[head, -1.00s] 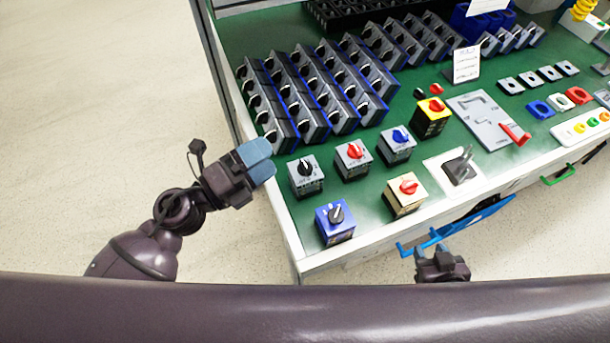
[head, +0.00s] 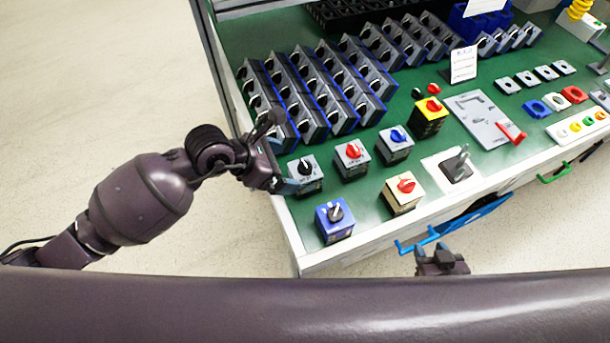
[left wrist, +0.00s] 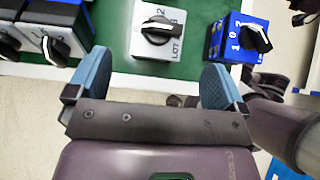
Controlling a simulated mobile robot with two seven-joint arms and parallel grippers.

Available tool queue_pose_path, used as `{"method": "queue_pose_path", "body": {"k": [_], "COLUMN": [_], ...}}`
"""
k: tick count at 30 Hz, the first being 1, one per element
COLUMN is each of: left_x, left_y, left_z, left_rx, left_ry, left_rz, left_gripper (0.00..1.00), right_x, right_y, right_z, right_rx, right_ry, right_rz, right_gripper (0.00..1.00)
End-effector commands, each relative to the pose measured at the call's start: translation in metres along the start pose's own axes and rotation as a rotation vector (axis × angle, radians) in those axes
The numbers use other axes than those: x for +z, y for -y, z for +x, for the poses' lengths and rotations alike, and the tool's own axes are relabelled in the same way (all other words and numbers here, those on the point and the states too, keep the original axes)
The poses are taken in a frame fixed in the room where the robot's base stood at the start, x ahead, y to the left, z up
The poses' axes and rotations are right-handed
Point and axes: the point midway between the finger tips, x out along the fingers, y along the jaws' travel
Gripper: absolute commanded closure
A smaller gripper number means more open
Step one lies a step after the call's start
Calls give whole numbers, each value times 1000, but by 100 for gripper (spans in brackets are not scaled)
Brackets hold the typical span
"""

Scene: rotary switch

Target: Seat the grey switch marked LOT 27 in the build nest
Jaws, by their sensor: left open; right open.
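A grey switch with a black knob (head: 306,172) stands at the left front of the green bench. In the left wrist view this switch (left wrist: 160,22) shows "LOT", but I cannot read its full number. My left gripper (head: 284,184) is open beside it; in the wrist view the blue fingers (left wrist: 156,78) are spread to either side, with the switch just beyond the tips. My right gripper (head: 442,262) is open and empty, low in front of the bench, partly hidden. A white plate with a dark square base and metal lever (head: 458,166) may be the build nest; I cannot tell for sure.
A blue switch (head: 335,222) and a cream switch (head: 404,194) stand nearby, with red-knob (head: 352,160) and blue-knob (head: 395,147) grey switches behind. Rows of switches (head: 310,95) fill the back left. A grey fixture with a red handle (head: 488,120) lies right.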

Motion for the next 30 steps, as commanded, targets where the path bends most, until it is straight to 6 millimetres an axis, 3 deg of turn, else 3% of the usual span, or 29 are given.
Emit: {"method": "queue_pose_path", "body": {"k": [3,11,21,30], "left_x": [0,2,4,5], "left_y": [0,0,-3,-3], "left_z": [15,31,71,74], "left_rx": [-1,-2,-2,0], "left_ry": [0,3,2,2], "left_rz": [-2,-3,-4,-2], "left_gripper": [2,2,2,4], "right_x": [0,-4,0,5], "right_y": [0,2,3,2], "right_z": [1,3,5,4], "right_rx": [0,-2,-2,-2], "right_ry": [-1,-11,-8,2], "right_rz": [0,3,4,4], "right_gripper": [57,57,57,57]}}
